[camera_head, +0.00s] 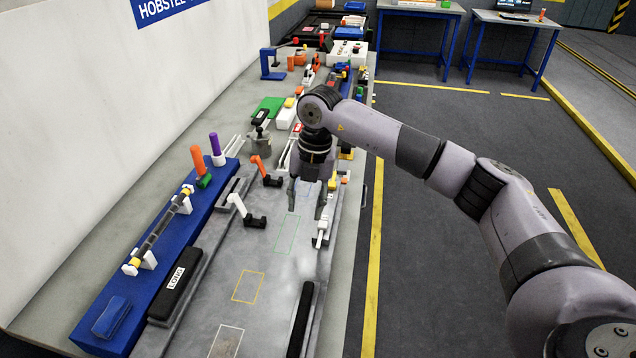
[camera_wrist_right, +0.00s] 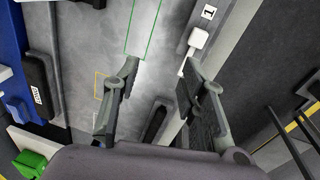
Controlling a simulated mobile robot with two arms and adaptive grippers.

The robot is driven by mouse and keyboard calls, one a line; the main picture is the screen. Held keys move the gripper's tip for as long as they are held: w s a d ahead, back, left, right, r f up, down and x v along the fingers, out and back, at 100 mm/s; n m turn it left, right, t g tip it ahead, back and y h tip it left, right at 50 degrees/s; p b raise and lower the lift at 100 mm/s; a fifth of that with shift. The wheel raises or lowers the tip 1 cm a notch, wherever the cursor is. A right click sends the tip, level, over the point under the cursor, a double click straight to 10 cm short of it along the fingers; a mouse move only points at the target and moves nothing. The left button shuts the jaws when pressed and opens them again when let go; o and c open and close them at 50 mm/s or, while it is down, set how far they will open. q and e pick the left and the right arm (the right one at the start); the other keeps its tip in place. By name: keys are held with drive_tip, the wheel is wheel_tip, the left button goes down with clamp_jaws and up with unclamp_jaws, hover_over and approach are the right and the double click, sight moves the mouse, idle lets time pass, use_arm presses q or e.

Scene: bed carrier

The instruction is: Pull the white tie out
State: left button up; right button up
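A small white piece that looks like the white tie (camera_head: 322,232) sits on the right rail of the grey bed plate. In the right wrist view its white head (camera_wrist_right: 198,38) lies beside a tag marked 1, just beyond my right fingertip. My right gripper (camera_head: 306,202) points down over the plate, with its fingers apart and nothing between them. In the right wrist view the open fingers (camera_wrist_right: 158,75) stand over the plate and its right rail. I cannot tell whether the right finger touches the white piece. My left gripper is not in view.
A white-handled clamp (camera_head: 238,205) and an orange-handled clamp (camera_head: 259,166) stand on the plate's left side. A blue holder (camera_head: 110,318) and a black block marked LONG (camera_head: 172,296) lie left. A black bar (camera_head: 300,318) lies front right. Tools crowd the bench behind.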

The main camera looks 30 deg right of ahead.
sight(323, 224)
drive_tip(key=d+r+m+h, duration=0.1)
drive_tip(key=d+r+h, duration=0.1)
drive_tip(key=d, duration=0.2)
wheel_tip(323, 224, down, 7)
drive_tip(key=b, duration=0.4)
drive_tip(key=shift+d+b, duration=0.1)
drive_tip(key=shift+b, duration=0.2)
drive_tip(key=shift+w+f+b, duration=0.1)
drive_tip(key=shift+f+b, duration=0.6)
drive_tip(key=shift+f, duration=0.5)
clamp_jaws()
drive_tip(key=shift+r, duration=0.4)
drive_tip(key=shift+r+p, duration=1.6)
drive_tip(key=shift+r, duration=0.25)
